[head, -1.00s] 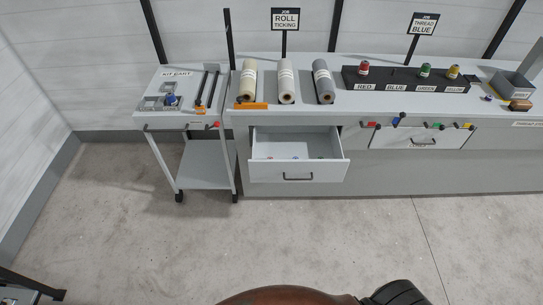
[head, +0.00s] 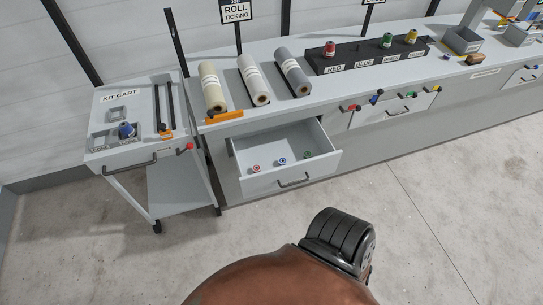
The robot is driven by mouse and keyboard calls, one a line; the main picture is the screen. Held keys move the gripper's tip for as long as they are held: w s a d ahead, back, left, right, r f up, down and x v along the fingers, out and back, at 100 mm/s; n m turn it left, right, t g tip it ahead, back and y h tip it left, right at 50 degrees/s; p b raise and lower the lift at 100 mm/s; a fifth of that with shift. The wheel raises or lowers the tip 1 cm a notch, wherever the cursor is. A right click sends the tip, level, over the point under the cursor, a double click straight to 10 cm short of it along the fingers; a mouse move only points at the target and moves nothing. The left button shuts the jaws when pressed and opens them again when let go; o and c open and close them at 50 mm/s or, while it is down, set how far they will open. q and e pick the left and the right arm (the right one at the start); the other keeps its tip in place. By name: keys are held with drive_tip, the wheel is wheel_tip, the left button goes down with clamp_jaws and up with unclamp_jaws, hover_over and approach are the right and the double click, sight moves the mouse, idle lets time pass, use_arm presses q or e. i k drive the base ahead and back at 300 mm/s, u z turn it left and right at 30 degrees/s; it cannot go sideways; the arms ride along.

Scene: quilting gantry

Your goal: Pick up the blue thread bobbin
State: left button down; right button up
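An open drawer (head: 318,168) under the bench holds several small bobbins. A small blue bobbin (head: 282,161) lies in it, between a red bobbin (head: 255,168) on the left and a green bobbin (head: 307,154) on the right. A larger blue thread spool (head: 126,130) sits in a recess of the kit cart (head: 118,96) at the left. Neither of my grippers is in view.
The bench (head: 207,122) carries several fabric rolls and a black rack (head: 347,66) with red, green and yellow spools; its BLUE place looks empty. The cart stands left of the drawer. The grey floor (head: 430,200) in front is open.

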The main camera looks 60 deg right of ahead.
sight(283, 161)
drive_tip(key=z, duration=0.65)
drive_tip(key=i, duration=0.85)
drive_tip(key=z, duration=0.85)
